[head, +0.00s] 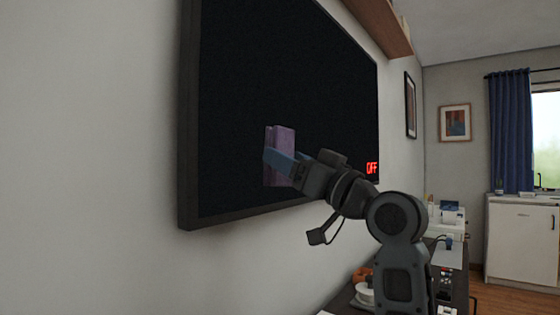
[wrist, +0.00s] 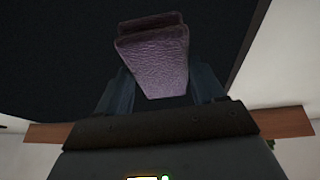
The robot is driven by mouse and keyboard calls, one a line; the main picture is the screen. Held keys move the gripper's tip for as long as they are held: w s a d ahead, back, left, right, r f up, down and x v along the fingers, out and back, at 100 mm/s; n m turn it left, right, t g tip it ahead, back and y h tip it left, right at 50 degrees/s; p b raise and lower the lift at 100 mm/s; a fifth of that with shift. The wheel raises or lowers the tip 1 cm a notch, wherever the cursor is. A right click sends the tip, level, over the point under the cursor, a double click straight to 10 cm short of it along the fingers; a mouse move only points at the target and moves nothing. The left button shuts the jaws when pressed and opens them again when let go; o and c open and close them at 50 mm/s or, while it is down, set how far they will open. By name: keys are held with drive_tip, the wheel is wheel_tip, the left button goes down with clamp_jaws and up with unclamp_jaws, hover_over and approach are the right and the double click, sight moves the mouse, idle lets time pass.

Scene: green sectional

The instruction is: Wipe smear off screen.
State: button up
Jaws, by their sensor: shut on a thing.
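The screen (head: 300,75) is a large black television on the wall, seen at a slant in the head view. It also fills much of the wrist view (wrist: 50,50). A red "OFF" shows at its lower right corner. My gripper (head: 279,163) is in front of the lower middle of the screen, shut on a purple textured block (head: 283,141). The block also shows between the fingers in the wrist view (wrist: 160,60). I cannot tell whether the block touches the screen. No smear is visible; the block and arm hide part of the glass.
A wooden shelf (head: 384,22) runs above the screen. A dark cabinet (head: 455,283) with small items stands below, at the right. Framed pictures hang on the wall (head: 455,122) beyond. A blue curtain (head: 508,130) and a white cabinet (head: 522,240) are at the far right.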

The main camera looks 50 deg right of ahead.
drive_tip(key=shift+s, duration=0.2)
drive_tip(key=shift+s, duration=1.5)
